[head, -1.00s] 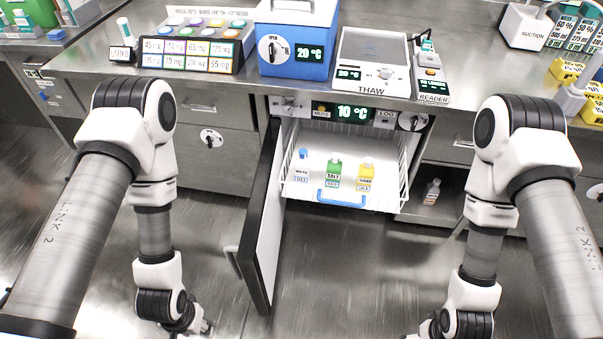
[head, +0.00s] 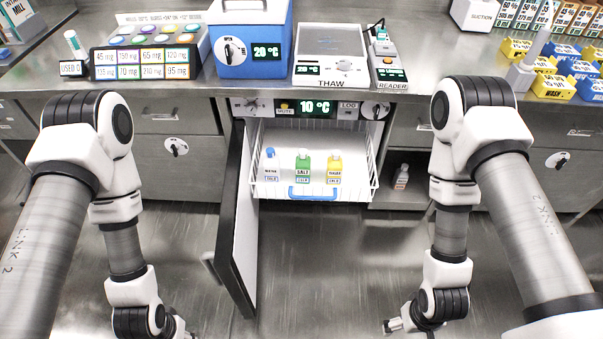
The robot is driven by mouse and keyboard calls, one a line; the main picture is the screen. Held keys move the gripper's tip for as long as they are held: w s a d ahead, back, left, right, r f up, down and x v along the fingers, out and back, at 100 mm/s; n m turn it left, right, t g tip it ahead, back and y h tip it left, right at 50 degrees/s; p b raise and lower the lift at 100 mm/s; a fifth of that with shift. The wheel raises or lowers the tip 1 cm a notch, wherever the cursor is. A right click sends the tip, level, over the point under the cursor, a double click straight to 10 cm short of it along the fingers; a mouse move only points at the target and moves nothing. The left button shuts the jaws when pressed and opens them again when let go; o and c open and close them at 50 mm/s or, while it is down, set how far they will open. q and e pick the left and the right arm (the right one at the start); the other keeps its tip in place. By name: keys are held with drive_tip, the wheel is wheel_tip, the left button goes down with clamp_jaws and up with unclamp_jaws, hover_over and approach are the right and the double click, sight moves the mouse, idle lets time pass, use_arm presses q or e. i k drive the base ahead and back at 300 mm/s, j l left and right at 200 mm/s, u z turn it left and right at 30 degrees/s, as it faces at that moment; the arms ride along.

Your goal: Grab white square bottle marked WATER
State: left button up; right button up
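The white square bottle marked WATER (head: 271,166), with a blue cap, stands upright at the left of a pulled-out white wire drawer (head: 374,178) in the open fridge under the counter. A green SALT bottle (head: 303,164) and a yellow bottle (head: 334,168) stand to its right. My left gripper (head: 188,335) is low at the bottom edge, left of the fridge door, mostly cut off. My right gripper (head: 390,326) is low and to the right of the drawer, small and seen side-on. Both are well away from the bottles; I cannot tell their finger state.
The fridge door (head: 234,220) stands open to the left of the drawer. On the counter are a blue cooler box (head: 235,55), a THAW device (head: 330,55) and a reader (head: 388,70). Another bottle (head: 402,177) stands in the right cubby. Floor before the drawer is clear.

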sight(271, 164)
drive_tip(key=i+l+u, duration=0.1)
drive_tip(key=i+l, duration=0.2)
drive_tip(key=i+l+u, duration=0.15)
drive_tip(key=l, duration=0.25)
drive_tip(key=i+l+u, duration=0.1)
drive_tip(key=i+l, duration=0.25)
drive_tip(key=i+l+u, duration=0.1)
drive_tip(key=l, duration=0.4)
drive_tip(key=i, duration=0.1)
